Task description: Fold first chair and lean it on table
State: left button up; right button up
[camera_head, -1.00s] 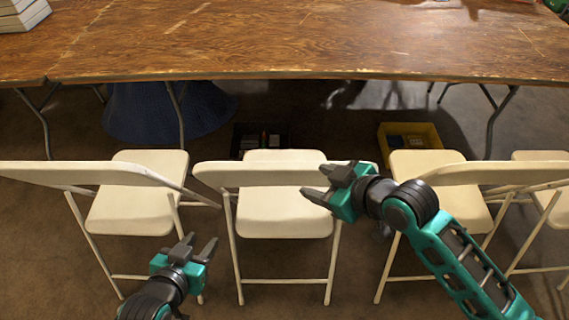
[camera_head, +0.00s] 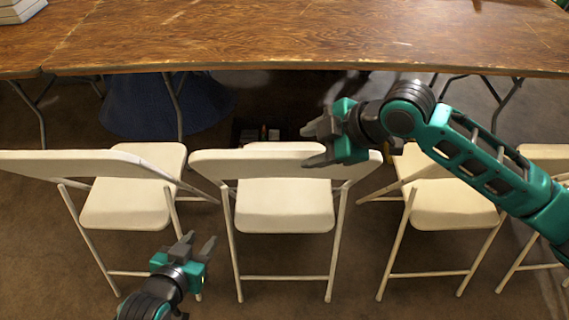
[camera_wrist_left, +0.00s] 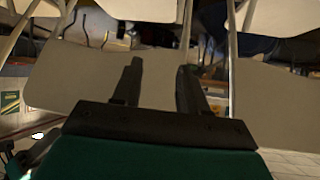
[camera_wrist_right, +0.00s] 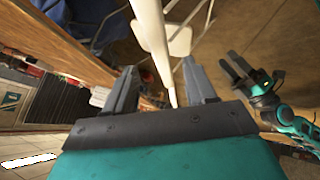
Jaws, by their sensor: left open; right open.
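Unfolded white folding chairs stand in a row: a left chair (camera_head: 130,205), a middle chair (camera_head: 285,207) and a right chair (camera_head: 450,205). Which one is the first chair cannot be told. The wooden table (camera_head: 280,40) is behind them. My right gripper (camera_head: 313,144) is open at the top right of the middle chair's backrest, hiding part of it. In the right wrist view a white chair edge (camera_wrist_right: 152,40) runs between the open fingers; contact cannot be told. My left gripper (camera_head: 198,246) is open and empty, low in front of the gap between the left and middle chairs.
Another white chair (camera_head: 548,160) is partly cut off at the right edge. Folding table legs (camera_head: 174,105), a dark blue round object (camera_head: 150,105) and a dark bin (camera_head: 250,133) are under the table. White books (camera_head: 20,10) lie on its left corner. The floor before the chairs is clear.

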aim_at(292, 153)
jog(key=b+x, duration=0.2)
jog(key=x, duration=0.2)
jog(key=shift+s+d+f+b, duration=0.1)
jog(key=shift+d+b, duration=0.1)
jog(key=shift+b, duration=0.15)
jog(key=b+x, duration=0.1)
jog(key=x, duration=0.4)
jog(key=shift+a, duration=0.2)
pick_arm(q)
jog(key=f, duration=0.1)
jog(key=d+f, duration=0.1)
jog(key=w+f, duration=0.1)
jog(key=shift+d+h, duration=0.3)
jog(key=shift+h, duration=0.1)
pick_arm(e)
jog(key=shift+w+a+f, duration=0.15)
jog(key=shift+w+a, duration=0.1)
grip_shut()
